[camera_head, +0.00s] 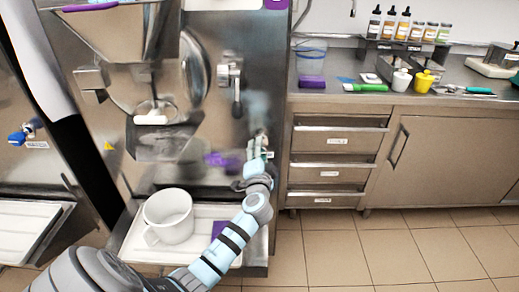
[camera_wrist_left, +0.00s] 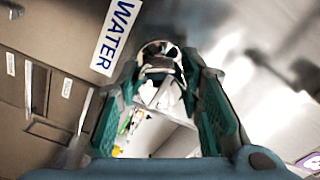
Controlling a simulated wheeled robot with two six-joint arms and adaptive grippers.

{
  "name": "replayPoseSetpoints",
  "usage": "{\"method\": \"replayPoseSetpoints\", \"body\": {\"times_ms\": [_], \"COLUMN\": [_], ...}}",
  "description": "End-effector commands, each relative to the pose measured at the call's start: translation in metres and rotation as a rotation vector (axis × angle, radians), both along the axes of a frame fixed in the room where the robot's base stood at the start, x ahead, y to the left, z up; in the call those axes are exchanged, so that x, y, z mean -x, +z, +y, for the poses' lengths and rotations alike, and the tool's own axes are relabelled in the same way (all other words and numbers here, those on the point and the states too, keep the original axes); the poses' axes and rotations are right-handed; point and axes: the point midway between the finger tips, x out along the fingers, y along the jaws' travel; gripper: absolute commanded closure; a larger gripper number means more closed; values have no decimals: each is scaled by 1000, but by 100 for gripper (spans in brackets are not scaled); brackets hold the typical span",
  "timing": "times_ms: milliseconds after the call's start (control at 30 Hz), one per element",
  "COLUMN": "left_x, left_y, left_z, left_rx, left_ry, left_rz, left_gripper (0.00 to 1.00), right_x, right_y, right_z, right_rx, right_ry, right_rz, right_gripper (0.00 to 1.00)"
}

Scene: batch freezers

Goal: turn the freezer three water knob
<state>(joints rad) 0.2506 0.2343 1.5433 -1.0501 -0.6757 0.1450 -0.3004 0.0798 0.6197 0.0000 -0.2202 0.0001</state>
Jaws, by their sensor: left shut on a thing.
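The freezer (camera_head: 225,120) with the steel front stands in the middle of the head view. My left gripper (camera_head: 258,150) is at the right part of its front, and the arm reaches up to it from below. In the left wrist view the gripper (camera_wrist_left: 160,70) is shut on a shiny metal water knob (camera_wrist_left: 160,50) between its green fingers. A white label reading WATER (camera_wrist_left: 117,35) is beside the knob. The gripper mostly hides the knob in the head view. My right gripper is not in view.
A white pitcher (camera_head: 168,217) stands on the tray (camera_head: 128,238) below the spout, with a purple cloth (camera_head: 218,229) beside it. A lever handle (camera_head: 236,85) is above the gripper. Another freezer with a blue knob (camera_head: 17,138) is at left. Drawers (camera_head: 335,165) stand right; the floor there is clear.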

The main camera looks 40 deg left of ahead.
Motion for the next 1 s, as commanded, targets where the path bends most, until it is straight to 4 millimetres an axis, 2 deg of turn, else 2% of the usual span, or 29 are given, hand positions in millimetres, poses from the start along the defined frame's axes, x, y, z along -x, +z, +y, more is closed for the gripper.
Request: {"method": "replayPoseSetpoints", "body": {"times_ms": [533, 567, 667, 700, 1000], "left_x": [0, 0, 0, 0, 1], "left_y": [-1, -1, -1, -1, -1], "left_z": [0, 0, 0, 0, -1], "left_rx": [-23, -23, -23, -23, -23], "left_ry": [0, 0, 0, 0, 0], "left_rz": [21, 21, 21, 19, 19], "left_gripper": [94, 65, 49, 45, 45], "right_x": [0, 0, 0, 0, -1], "right_y": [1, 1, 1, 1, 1], "right_z": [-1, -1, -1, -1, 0], "right_rx": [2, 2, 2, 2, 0], "right_ry": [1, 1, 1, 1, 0], "right_rz": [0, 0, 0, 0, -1], "right_gripper": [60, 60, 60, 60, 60]}}
